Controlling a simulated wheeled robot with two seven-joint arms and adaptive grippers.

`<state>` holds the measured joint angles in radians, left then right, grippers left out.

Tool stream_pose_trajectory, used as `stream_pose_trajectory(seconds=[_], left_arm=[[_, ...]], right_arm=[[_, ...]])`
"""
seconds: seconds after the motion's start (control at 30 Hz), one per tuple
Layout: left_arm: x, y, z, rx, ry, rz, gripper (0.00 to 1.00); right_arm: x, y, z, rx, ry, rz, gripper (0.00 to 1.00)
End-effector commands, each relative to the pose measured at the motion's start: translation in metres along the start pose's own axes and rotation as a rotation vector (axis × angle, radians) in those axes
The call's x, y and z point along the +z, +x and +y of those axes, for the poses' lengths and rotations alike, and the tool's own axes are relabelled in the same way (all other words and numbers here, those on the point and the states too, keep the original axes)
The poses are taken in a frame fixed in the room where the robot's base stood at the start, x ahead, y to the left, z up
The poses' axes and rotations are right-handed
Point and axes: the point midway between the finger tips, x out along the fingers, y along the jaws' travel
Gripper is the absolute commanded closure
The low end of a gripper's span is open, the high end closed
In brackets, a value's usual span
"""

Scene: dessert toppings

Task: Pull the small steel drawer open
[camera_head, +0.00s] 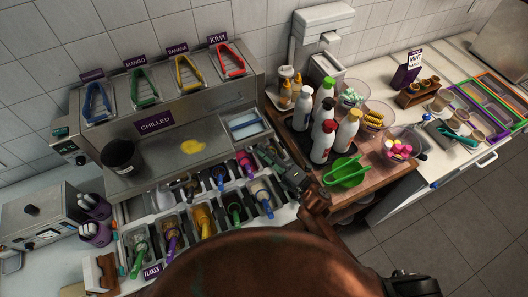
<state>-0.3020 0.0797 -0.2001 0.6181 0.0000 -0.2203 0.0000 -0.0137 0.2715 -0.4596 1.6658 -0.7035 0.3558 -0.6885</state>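A small steel-framed compartment (245,125) with a pale blue and white inside is set in the right end of the chilled steel unit (215,115). It may be the small steel drawer; I cannot tell how far out it stands. My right gripper (272,160) is dark and reaches up from the lower middle, over the right end of the topping bins. It is below and right of the compartment, apart from it in the picture. Its fingers are small and dark, so their opening is unclear. My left gripper is not in view.
Several topping bins (202,220) with coloured utensils lie left of my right gripper.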

Motion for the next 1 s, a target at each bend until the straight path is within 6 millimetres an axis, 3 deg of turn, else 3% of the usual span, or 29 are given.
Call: stream_pose_trajectory(seconds=[0.33,0.8,1.0], left_arm=[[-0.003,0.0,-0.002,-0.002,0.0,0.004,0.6],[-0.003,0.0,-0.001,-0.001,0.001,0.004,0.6],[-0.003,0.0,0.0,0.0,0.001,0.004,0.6]], right_arm=[[0.001,-0.01,0.0,-0.001,0.0,-0.001,0.75],[0.0,-0.099,0.0,-0.001,0.001,-0.001,0.75],[0.0,-0.117,0.0,0.0,0.0,0.0,0.75]])
